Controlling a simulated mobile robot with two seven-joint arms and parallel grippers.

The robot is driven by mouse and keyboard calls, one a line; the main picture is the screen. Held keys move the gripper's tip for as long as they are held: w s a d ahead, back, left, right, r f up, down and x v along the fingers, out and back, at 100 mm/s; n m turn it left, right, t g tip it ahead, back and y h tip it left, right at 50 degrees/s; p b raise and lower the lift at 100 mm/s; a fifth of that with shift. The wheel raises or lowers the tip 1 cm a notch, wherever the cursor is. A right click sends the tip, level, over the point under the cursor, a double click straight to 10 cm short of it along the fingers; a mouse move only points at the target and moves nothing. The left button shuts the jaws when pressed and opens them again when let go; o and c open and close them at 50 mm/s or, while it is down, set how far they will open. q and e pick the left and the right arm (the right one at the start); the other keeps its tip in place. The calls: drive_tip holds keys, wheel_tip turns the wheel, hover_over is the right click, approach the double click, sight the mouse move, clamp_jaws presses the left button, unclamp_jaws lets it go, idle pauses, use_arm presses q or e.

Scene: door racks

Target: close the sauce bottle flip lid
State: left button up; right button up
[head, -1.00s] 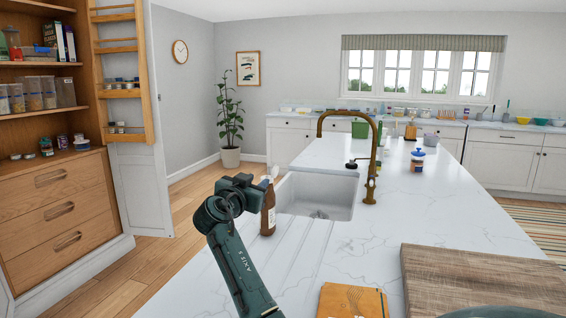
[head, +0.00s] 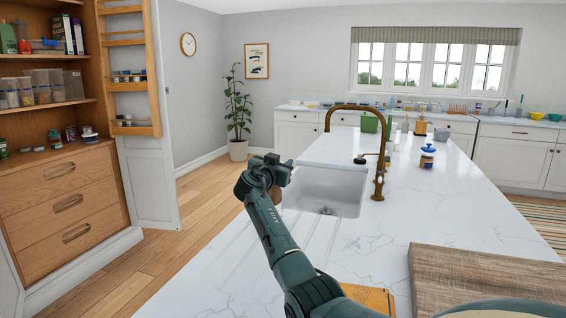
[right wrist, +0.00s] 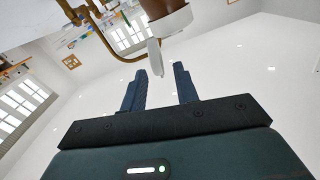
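The sauce bottle (right wrist: 153,8) shows in the right wrist view at the top, brown with a white cap (right wrist: 170,22). The flip lid (right wrist: 155,55) is a narrow white piece sticking out from the cap, so the cap looks open. In the head view my right gripper (head: 278,168) is over the counter by the sink's left side and hides most of the bottle. My left gripper is not in view.
The white sink (head: 335,190) with a brass tap (head: 380,150) is just right of my gripper. A wooden board (head: 480,280) lies at the front right of the marble counter. A blue-lidded jar (head: 427,157) stands further back. The middle of the counter is clear.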

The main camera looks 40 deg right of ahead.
drive_tip(key=shift+x, duration=1)
clamp_jaws()
